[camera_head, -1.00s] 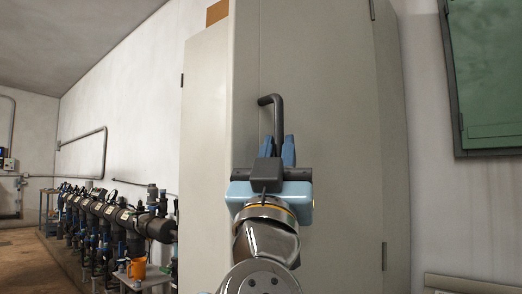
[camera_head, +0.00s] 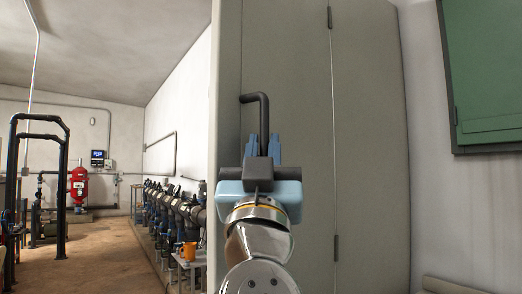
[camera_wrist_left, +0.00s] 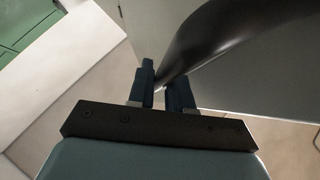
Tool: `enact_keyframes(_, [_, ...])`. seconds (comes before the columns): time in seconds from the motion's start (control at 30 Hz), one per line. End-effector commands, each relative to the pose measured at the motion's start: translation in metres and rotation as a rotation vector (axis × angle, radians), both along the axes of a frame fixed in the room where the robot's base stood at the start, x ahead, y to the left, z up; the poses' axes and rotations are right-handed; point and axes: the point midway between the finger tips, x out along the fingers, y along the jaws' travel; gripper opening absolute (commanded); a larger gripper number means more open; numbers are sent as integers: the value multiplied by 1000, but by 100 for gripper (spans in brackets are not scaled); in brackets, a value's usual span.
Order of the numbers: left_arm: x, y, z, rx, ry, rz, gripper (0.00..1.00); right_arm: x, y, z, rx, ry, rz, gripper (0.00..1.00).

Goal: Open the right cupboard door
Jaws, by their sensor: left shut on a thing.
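The right cupboard door (camera_head: 290,130) is a grey panel with hinges at its right edge and a black bent bar handle (camera_head: 258,99) near its left edge. My left gripper (camera_head: 263,150) is shut on the lower part of the handle's upright bar. In the left wrist view the dark handle (camera_wrist_left: 215,35) runs down to between the blue fingers (camera_wrist_left: 160,88). The door seems to stand ajar, its free edge towards me. It hides the left door and the cupboard's inside. My right gripper is not in view.
The cupboard's right side (camera_head: 370,150) faces the white wall, where a green framed panel (camera_head: 488,75) hangs. To the left are dark manifold pipes (camera_head: 175,205), an orange jug (camera_head: 189,251) on a small table, a red tank (camera_head: 78,186) and open brown floor (camera_head: 100,260).

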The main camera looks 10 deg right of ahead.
Motion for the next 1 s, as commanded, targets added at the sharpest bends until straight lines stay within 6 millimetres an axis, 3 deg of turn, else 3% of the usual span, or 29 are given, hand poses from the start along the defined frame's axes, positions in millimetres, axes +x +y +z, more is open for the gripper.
enact_keyframes(0.4, [0, 0, 3, -2, -3, -3, 0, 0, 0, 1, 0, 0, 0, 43])
enact_keyframes(0.43, [0, 0, 2, -2, -3, -3, 24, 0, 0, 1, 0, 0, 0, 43])
enact_keyframes(0.53, [0, 0, 2, -1, -2, -2, 38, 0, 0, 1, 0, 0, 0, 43])
enact_keyframes(0.83, [-1, 0, -1, -1, -1, -2, 38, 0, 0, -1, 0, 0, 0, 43])
enact_keyframes(1.0, [-15, 3, -19, 0, -1, -4, 38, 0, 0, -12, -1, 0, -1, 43])
